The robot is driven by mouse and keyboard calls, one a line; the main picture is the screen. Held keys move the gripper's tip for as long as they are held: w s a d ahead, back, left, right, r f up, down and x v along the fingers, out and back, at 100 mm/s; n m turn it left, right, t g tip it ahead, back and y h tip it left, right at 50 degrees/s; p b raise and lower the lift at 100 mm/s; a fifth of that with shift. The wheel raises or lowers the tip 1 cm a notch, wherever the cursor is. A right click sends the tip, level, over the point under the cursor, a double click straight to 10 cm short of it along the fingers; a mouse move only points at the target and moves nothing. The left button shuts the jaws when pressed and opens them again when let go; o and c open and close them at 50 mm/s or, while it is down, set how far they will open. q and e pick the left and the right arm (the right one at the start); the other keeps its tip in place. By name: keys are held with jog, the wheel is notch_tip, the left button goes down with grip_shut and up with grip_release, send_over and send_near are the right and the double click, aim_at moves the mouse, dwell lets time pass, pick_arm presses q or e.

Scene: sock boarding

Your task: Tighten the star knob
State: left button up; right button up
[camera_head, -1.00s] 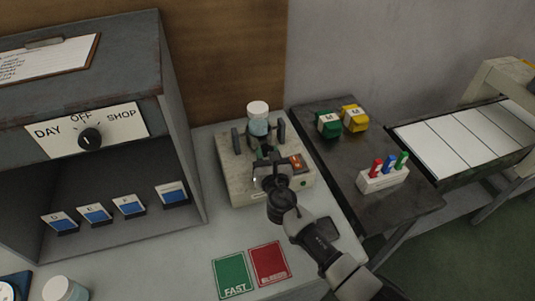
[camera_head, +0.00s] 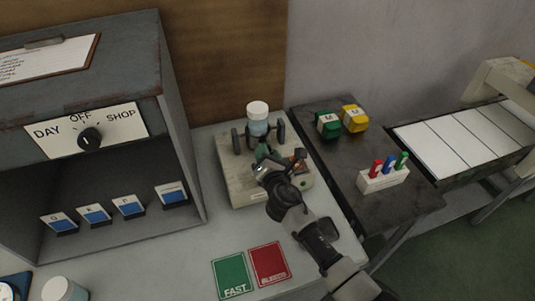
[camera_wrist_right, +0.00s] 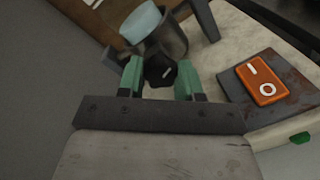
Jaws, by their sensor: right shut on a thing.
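The star knob (camera_wrist_right: 160,70) is a black lobed knob with a white mark, seen in the right wrist view between two green fingertips. My right gripper (camera_wrist_right: 160,78) is shut on it. In the head view my right gripper (camera_head: 265,160) reaches over the front of the beige machine (camera_head: 237,186) and hides the knob there. Behind the knob a white-lidded jar (camera_head: 258,120) sits in a holder between dark uprights. My left gripper is not in view.
An orange rocker switch (camera_wrist_right: 262,78) is right of the knob. Green FAST (camera_head: 232,275) and red (camera_head: 269,263) cards lie in front of the machine. A dark side table (camera_head: 400,205) holds green (camera_head: 328,125) and yellow (camera_head: 354,118) blocks and a peg rack (camera_head: 383,180). A grey cabinet (camera_head: 180,120) stands left.

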jog(key=m, duration=0.4)
jog(key=shift+d+g+y, duration=0.1)
jog(key=shift+g+y, duration=0.2)
jog(key=m+p, duration=0.1)
jog(key=m, duration=0.4)
jog(key=shift+y, duration=0.4)
jog(key=m, duration=0.4)
jog(key=shift+d+m+g+y+p, duration=0.1)
jog(key=shift+m+g+y+p, duration=0.2)
jog(key=shift+m+y, duration=0.1)
jog(key=shift+f+m+y, duration=0.15)
jog(key=shift+m+y, duration=0.15)
jog(key=shift+m, duration=1.7)
jog(key=o, duration=0.9)
jog(key=shift+o, duration=0.2)
